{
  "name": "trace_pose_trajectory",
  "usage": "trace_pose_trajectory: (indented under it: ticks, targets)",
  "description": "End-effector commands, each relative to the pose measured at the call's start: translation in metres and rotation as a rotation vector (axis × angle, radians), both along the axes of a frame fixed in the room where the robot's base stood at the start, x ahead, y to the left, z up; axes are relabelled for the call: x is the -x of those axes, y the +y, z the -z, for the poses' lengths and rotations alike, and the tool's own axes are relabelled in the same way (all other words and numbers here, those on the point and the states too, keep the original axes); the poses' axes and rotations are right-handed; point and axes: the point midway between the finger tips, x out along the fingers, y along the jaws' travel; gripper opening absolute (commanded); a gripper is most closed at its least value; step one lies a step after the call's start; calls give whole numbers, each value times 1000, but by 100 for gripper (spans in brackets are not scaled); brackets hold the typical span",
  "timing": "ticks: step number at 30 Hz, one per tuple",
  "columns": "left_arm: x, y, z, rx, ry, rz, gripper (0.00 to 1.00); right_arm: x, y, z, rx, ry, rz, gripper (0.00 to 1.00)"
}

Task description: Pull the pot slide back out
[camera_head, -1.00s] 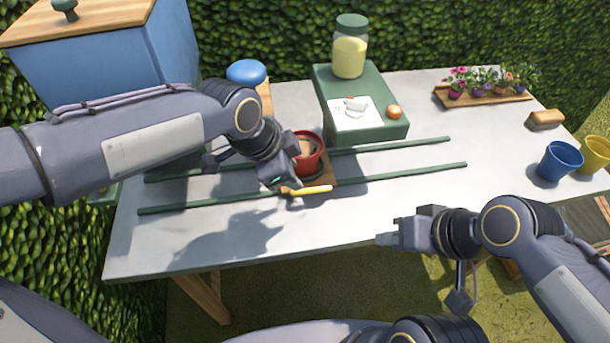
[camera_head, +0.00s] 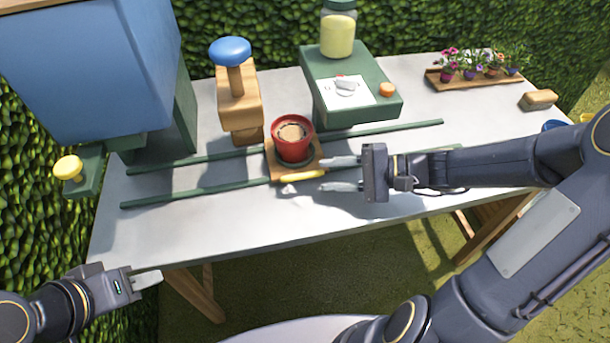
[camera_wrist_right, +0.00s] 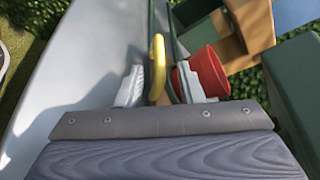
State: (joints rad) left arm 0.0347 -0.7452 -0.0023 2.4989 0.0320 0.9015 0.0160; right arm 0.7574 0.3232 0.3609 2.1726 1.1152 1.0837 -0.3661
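The pot slide is a wooden board (camera_head: 314,165) on two green rails, with a red pot (camera_head: 293,151) of brown soil on it. Its yellow handle (camera_head: 302,176) is at the front edge. My right gripper (camera_head: 340,174) is open just right of the handle, fingers pointing left. In the right wrist view the handle (camera_wrist_right: 157,62) lies between the two fingers (camera_wrist_right: 162,90), with no clear contact, and the pot (camera_wrist_right: 207,72) is beside the right finger. My left gripper (camera_head: 146,279) is away at the lower left, off the table's front edge; its finger gap is not visible.
A wooden press with a blue knob (camera_head: 230,51) stands behind the slide. A blue bin (camera_head: 85,70) and a yellow knob (camera_head: 68,167) are at the left. A green box (camera_head: 350,112) bearing a jar (camera_head: 338,35) is behind the rails. The grey table (camera_head: 225,225) is clear in front.

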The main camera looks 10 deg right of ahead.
Motion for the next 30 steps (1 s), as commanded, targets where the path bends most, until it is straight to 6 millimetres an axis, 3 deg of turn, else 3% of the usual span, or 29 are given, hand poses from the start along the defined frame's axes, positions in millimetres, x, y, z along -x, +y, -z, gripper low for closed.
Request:
trace_pose_trajectory:
  ticks: [9,22,30]
  targets:
    - [-1,0,5,-2,-1,3,34,-15,47,11,1,1,-6,34]
    - [-1,0,6,-3,-2,5,34,-19,58,13,4,1,-4,34]
    - [-1,0,6,-3,-2,5,34,-19,58,13,4,1,-4,0]
